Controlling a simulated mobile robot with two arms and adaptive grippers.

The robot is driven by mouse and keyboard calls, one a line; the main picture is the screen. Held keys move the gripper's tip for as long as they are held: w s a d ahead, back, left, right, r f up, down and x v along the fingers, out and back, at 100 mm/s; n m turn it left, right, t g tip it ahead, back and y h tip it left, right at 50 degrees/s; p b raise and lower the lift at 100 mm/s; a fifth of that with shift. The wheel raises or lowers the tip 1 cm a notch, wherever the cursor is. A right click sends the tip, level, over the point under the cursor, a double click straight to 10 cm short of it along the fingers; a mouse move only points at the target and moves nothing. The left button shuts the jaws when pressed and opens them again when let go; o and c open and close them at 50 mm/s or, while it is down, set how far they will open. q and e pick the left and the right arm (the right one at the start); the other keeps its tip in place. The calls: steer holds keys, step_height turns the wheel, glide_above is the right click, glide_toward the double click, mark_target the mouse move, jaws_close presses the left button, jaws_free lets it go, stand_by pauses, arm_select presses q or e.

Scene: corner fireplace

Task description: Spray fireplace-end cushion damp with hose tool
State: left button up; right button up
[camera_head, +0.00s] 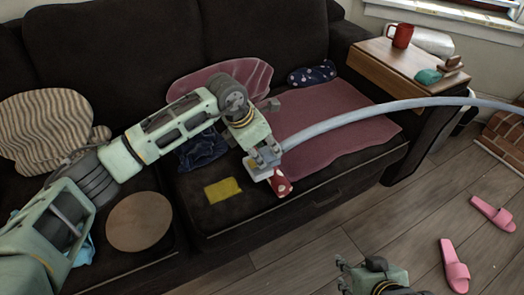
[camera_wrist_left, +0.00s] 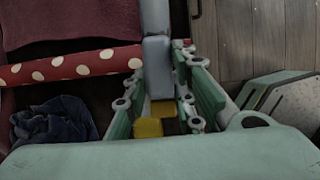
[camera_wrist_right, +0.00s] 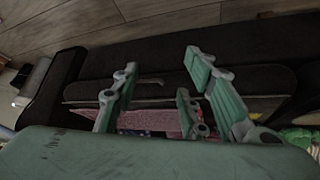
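The hose tool (camera_head: 268,158) is a blue-grey block at the end of a grey hose. My left gripper (camera_head: 262,165) is shut on it above the sofa's front edge; the tool also shows between the fingers in the left wrist view (camera_wrist_left: 156,62). The fireplace-end seat cushion (camera_head: 374,168) is dark, mostly under a dusky pink cloth (camera_head: 330,118). A navy dotted pillow (camera_head: 312,74) leans at its back. My right gripper (camera_wrist_right: 160,75) is open and empty in the right wrist view, and low at the bottom of the head view, over the floor.
A red dotted roll (camera_head: 281,182) lies beside the tool. A yellow cloth (camera_head: 222,190), dark blue cloth (camera_head: 203,148) and round brown disc (camera_head: 139,221) lie left. A wooden armrest tray (camera_head: 400,64) holds a red mug (camera_head: 402,35). Pink slippers (camera_head: 455,266) lie near the brick fireplace (camera_head: 505,136).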

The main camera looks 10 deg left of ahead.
mark_target(267, 148)
arm_select(q)
jaws_close()
steer(key=shift+r+p, duration=0.95)
steer(key=shift+r, duration=0.95)
arm_select(e)
steer(key=s+d+g, duration=0.2)
steer(key=s+g, duration=0.1)
steer(key=s, duration=0.3)
arm_select(q)
steer(key=shift+r+p, duration=0.8)
steer(key=shift+r, duration=0.05)
steer(key=shift+r+p, duration=0.65)
steer(key=shift+r, duration=0.45)
steer(key=shift+r+p, duration=0.4)
steer(key=shift+r, duration=0.3)
arm_select(e)
steer(key=s+x, duration=0.1)
steer(key=x, duration=0.7)
steer(key=shift+f+g+h, duration=0.3)
steer(key=shift+f+h, duration=0.1)
steer(key=shift+f, duration=0.05)
steer(key=shift+s, duration=0.1)
